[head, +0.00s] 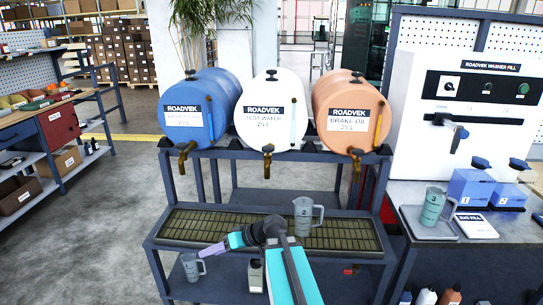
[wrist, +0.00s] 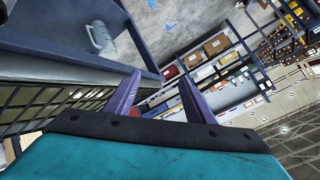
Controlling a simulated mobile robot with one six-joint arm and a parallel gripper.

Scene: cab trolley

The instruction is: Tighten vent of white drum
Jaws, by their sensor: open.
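The white drum (head: 268,92) lies on the trolley between a blue drum (head: 216,88) and an orange drum (head: 332,96). It is labelled TEST WATER 25 L. Its dark vent (head: 271,75) sits on top; I cannot tell how tight it is. A brass tap (head: 267,160) hangs at its lower front. My gripper (head: 211,250) is low, over the front of the drip grate, pointing left and well below the drums. In the wrist view my gripper (wrist: 160,92) has its two purple fingers apart, with nothing between them. The white drum does not show in the wrist view.
A grey jug (head: 304,215) stands on the drip grate (head: 190,226), right of my arm. Another jug (head: 193,266) stands on the lower shelf. The washer-fill bench (head: 495,232) is at the right, shelving at the left. Open floor (head: 95,235) lies left of the trolley.

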